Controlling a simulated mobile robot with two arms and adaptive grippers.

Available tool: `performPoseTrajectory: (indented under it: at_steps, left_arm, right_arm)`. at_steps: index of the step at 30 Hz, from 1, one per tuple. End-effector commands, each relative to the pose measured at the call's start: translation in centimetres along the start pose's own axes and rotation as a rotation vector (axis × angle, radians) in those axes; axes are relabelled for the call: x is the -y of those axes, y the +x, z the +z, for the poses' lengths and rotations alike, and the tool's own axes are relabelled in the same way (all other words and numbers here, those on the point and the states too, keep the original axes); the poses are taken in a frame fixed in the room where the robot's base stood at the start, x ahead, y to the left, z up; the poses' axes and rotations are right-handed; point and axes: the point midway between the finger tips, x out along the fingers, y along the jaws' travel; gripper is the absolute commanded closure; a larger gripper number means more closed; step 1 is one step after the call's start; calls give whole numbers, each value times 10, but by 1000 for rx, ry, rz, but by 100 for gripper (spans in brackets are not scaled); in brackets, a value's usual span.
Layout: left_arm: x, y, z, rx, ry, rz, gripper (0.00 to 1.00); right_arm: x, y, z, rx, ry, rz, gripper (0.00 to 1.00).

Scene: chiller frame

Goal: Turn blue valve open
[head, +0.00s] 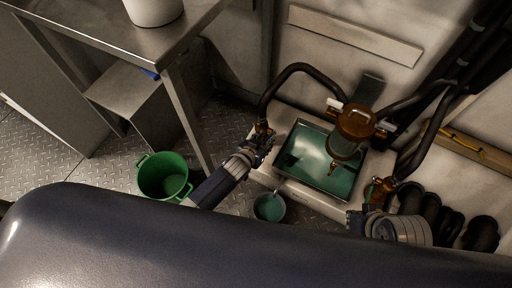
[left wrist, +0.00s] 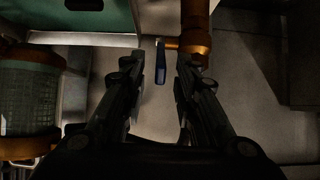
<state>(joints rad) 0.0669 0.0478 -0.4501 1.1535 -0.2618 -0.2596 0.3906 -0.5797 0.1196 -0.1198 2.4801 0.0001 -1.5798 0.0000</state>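The blue valve handle (left wrist: 160,62) shows in the left wrist view as a small dark blue lever on a brass pipe fitting (left wrist: 195,38). My left gripper (left wrist: 160,78) is open, with the lever between its two fingers near the tips. A gap shows on each side of the lever. In the head view my left gripper (head: 263,139) is at the left side of the chiller frame, by the lower end of a black hose, and hides the lever. My right gripper (head: 366,211) is by the brass fitting on the right; its fingers are too unclear to read.
A green-filled tray (head: 320,158) and an amber-topped filter housing (head: 355,122) stand between the arms. Black hoses (head: 305,70) arch behind. A green bucket (head: 164,176) and a smaller bowl (head: 269,207) are on the floor. A steel table (head: 105,35) stands at the left.

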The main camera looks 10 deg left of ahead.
Motion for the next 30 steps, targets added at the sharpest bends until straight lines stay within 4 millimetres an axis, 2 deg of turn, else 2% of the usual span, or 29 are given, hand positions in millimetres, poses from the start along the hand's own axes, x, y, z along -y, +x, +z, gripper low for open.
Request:
performPoseTrajectory:
  at_steps: [9,15,21,29,30]
  left_arm:
    - [0,-46,0,-1,1,1,72]
    - [0,-69,-1,-2,1,1,72]
    - [0,-79,-1,-1,2,0,72]
    - [0,-80,-1,-2,2,1,72]
    - [0,-80,-1,-2,2,1,76]
  right_arm:
    - [0,0,0,1,0,0,100]
    - [0,0,0,1,0,0,100]
    - [0,0,0,1,0,0,100]
    - [0,0,0,1,-1,0,100]
    - [0,0,0,1,0,0,100]
